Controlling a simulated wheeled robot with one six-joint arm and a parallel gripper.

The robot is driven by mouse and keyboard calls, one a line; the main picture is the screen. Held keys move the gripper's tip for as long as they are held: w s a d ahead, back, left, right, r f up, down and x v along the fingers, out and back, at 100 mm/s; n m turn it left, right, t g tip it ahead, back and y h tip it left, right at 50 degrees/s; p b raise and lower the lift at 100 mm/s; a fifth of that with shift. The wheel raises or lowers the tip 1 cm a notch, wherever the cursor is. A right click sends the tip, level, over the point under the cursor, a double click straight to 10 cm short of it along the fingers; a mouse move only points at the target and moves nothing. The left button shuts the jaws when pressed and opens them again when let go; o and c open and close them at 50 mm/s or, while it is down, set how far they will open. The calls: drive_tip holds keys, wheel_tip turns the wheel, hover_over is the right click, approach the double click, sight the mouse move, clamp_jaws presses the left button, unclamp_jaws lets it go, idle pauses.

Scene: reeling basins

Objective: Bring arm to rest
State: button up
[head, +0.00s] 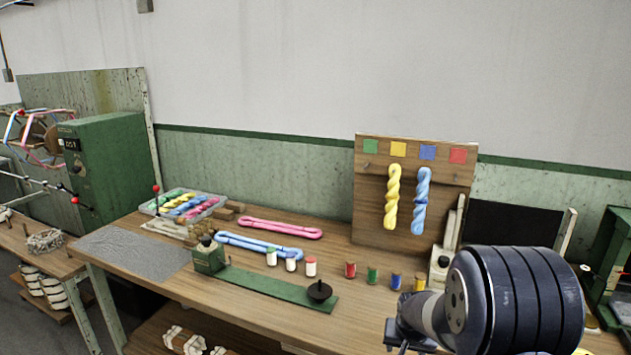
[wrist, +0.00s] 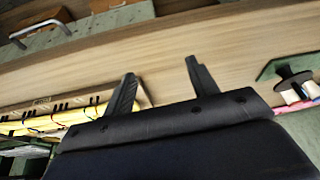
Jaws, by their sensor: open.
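My gripper (wrist: 160,78) shows in the wrist view with its two dark fingers apart. Nothing is between them; behind them is pale wood. In the head view my gripper (head: 402,335) is at the lower right, partly cut off by the bottom edge and partly hidden by my arm. My arm's dark ribbed link stands large in front of the right part of the wooden bench (head: 205,320).
On the bench lie a pink skein (head: 280,229), a blue skein (head: 258,246), several thread spools (head: 350,270) and a green winder base (head: 270,288). A tray of skeins (head: 150,208) is at the left. A pegboard (head: 375,225) holds yellow (head: 392,200) and blue (head: 421,200) twisted skeins.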

drive_tip(key=shift+n, duration=0.6)
drive_tip(key=shift+s+a+f, duration=1.25)
